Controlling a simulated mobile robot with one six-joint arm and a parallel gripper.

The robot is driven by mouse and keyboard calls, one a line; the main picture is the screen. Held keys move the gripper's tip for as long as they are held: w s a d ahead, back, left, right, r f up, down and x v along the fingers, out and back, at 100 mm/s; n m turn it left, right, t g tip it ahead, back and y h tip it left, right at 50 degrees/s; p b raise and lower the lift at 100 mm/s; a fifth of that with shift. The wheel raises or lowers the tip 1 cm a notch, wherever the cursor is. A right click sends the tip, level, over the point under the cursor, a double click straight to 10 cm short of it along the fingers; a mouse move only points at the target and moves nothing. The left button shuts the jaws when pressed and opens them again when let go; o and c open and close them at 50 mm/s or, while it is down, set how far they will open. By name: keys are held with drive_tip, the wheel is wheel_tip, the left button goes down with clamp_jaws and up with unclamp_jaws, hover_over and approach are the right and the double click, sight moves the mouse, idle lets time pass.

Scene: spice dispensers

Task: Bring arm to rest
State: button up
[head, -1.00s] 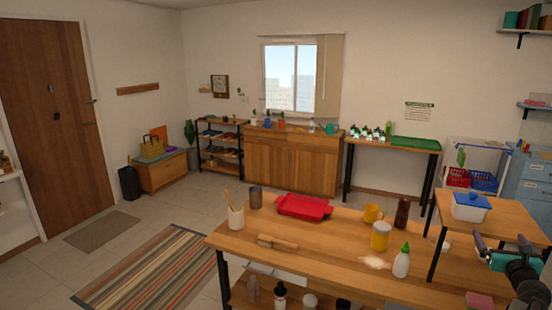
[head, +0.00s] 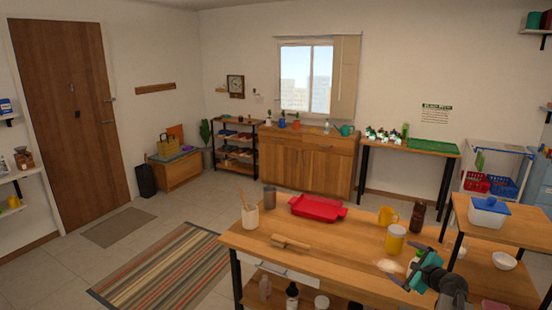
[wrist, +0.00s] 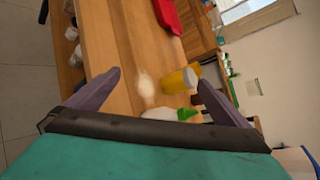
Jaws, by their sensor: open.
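My gripper (head: 412,268) is at the lower right of the head view, above the right part of the wooden table (head: 345,258). In the wrist view, my gripper (wrist: 159,80) has its two purple-grey fingers wide apart with nothing between them held. Beyond the fingers is a yellow jar (wrist: 178,82) with a white lid, a white bottle with a green cap (wrist: 187,114) and a pale powder patch (wrist: 146,85) on the tabletop. In the head view the jar (head: 396,240) stands clear of my gripper, and the bottle is largely hidden behind it.
A raised side table (head: 510,225) with a blue-lidded box (head: 489,212) stands close right. The table's middle is mostly clear.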

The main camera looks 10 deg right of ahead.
drive_tip(key=s+a+f+n+g+y, duration=0.1)
drive_tip(key=s+a+f+n+g, duration=0.15)
drive_tip(key=a+f+n, duration=0.6)
drive_tip(key=s+a+f+n+g+y, duration=0.1)
drive_tip(key=a+f+n+g, duration=0.25)
drive_tip(key=a, duration=1.05)
drive_tip(key=s+a+f+n+g+y, duration=0.1)
drive_tip(key=s+a+f+n+g, duration=0.15)
drive_tip(key=a+f+n, duration=0.6)
drive_tip(key=s+a+f+n+g+h, duration=0.3)
drive_tip(key=s+a+n+g, duration=0.25)
drive_tip(key=s+a, duration=0.45)
drive_tip(key=s+f+g+b, duration=0.4)
drive_tip(key=s+f+g, duration=0.1)
drive_tip(key=s+f, duration=1.6)
drive_tip(key=s, duration=0.3)
drive_tip(key=shift+s+a+f+n, duration=0.2)
drive_tip(key=shift+a+f+n, duration=0.05)
drive_tip(key=shift+f+n, duration=0.15)
